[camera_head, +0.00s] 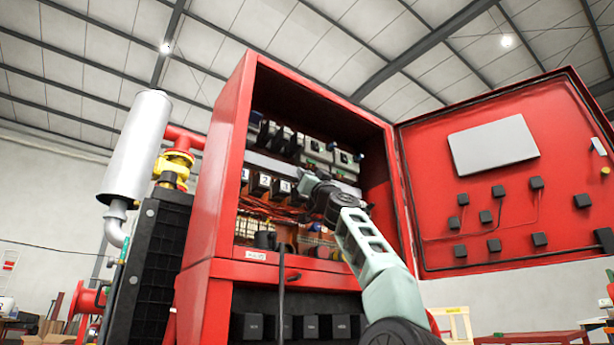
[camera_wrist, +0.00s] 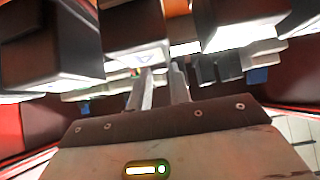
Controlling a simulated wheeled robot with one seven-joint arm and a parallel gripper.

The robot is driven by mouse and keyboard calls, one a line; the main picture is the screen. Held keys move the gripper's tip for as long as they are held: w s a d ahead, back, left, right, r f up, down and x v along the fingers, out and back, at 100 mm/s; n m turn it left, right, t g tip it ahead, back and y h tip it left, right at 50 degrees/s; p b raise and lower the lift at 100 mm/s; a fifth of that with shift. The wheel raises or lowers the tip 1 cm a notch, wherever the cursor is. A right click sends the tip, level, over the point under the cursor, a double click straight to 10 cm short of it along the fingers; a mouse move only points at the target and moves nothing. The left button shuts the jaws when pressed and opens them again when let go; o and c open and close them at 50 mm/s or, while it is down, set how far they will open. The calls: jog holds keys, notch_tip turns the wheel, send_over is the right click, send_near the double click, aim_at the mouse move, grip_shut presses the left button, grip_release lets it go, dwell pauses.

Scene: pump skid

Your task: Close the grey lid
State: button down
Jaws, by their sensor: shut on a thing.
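I cannot make out a grey lid with certainty. A pale grey strip (camera_head: 288,166) runs across the inside of the open red cabinet, above the numbered black blocks. My gripper (camera_head: 304,181) reaches into the cabinet at the height of these blocks, at the right of block 3. In the wrist view my two pale fingers (camera_wrist: 160,72) are close together. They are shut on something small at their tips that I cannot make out. Just past the tips is a dark block with a white triangle-marked label (camera_wrist: 147,57). My wrist hides part of the cabinet's right interior.
The red cabinet door (camera_head: 466,215) is swung open to the right. Black blocks (camera_wrist: 230,22) stand close on both sides of my fingers in the wrist view. Orange wiring (camera_head: 270,207) hangs below the numbered blocks. The cabinet's left wall (camera_head: 222,150) bounds the opening.

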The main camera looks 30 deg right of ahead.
jog(key=shift+w+a+f, duration=0.15)
jog(key=c, duration=1.3)
grip_release()
jog(key=shift+c, duration=0.2)
jog(key=b+v, duration=1.2)
jog(key=b, duration=0.2)
